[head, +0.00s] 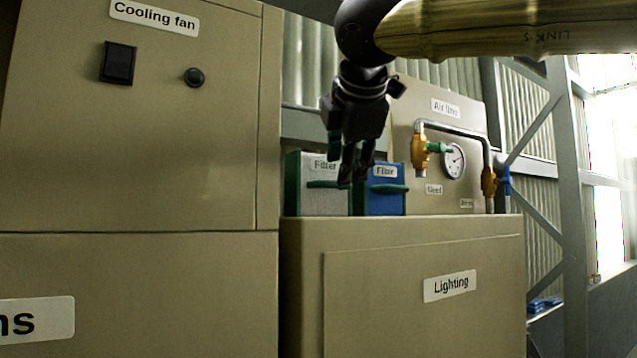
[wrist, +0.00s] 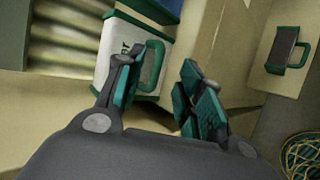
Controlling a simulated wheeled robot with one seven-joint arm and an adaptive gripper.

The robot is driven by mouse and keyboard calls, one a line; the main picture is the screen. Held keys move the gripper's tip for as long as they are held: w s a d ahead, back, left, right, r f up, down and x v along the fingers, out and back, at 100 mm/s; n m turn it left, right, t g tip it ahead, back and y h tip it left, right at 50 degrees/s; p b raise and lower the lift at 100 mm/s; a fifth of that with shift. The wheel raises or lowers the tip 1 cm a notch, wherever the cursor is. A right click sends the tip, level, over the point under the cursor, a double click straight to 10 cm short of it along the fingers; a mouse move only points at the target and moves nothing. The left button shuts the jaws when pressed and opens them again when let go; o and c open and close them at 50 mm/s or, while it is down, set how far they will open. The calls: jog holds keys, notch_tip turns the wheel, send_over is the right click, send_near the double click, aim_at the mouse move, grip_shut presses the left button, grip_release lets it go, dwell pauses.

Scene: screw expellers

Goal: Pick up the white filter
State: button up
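The white filter (head: 309,198) is a pale box with green edges and a green front handle. It stands on the beige cabinet, left of the blue filter (head: 387,203). My gripper (head: 346,172) hangs fingers down in front of the two filters and partly covers both. In the wrist view my gripper (wrist: 158,70) is open, with nothing between its teal-padded fingers. The white filter (wrist: 117,42) lies beyond the left finger there, its green handle (wrist: 152,68) showing between the fingertips. Whether a finger touches it, I cannot tell.
The filters stand on the cabinet labelled Lighting (head: 400,240). A taller Cooling fan cabinet (head: 140,130) rises close on the left. Air-line pipes with a gauge (head: 454,161) and valves are on the right. The wrist view shows another green-handled part (wrist: 285,48) and a wire basket (wrist: 302,155).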

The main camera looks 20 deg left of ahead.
aim_at(325, 185)
jog(key=p+x, duration=0.3)
jog(key=x, duration=0.2)
jog(key=shift+w+a, duration=0.15)
jog(key=shift+c, duration=0.2)
grip_shut()
